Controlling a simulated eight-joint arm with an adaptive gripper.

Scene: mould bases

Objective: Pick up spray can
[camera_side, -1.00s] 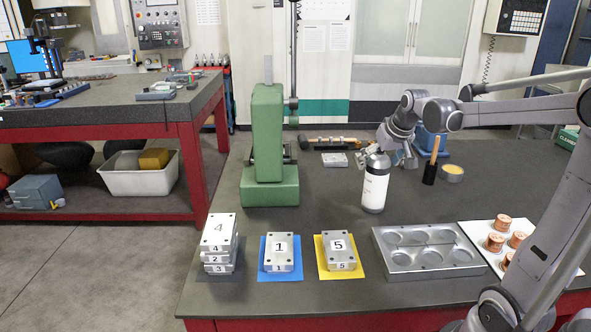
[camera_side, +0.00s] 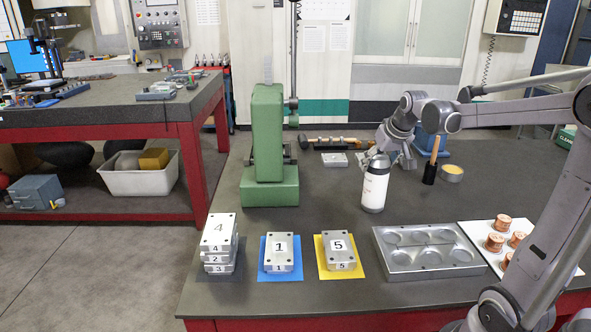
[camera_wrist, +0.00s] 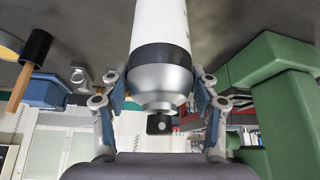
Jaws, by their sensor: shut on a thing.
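The spray can (camera_side: 374,187) is a white cylinder with a dark band and a grey shoulder, upright on the dark bench top. In the wrist view the spray can (camera_wrist: 160,45) is upside down in the picture, its small black nozzle between the fingers. My gripper (camera_side: 374,160) is at the top of the can, and its fingers (camera_wrist: 160,95) are on both sides of the shoulder, shut on it. I cannot tell whether the can's base is clear of the bench. The far finger is partly hidden in the side view.
A green stand (camera_side: 268,150) is left of the can. In front are numbered mould blocks (camera_side: 280,250), a grey mould tray (camera_side: 430,260) and copper pieces (camera_side: 495,242) on a white plate.

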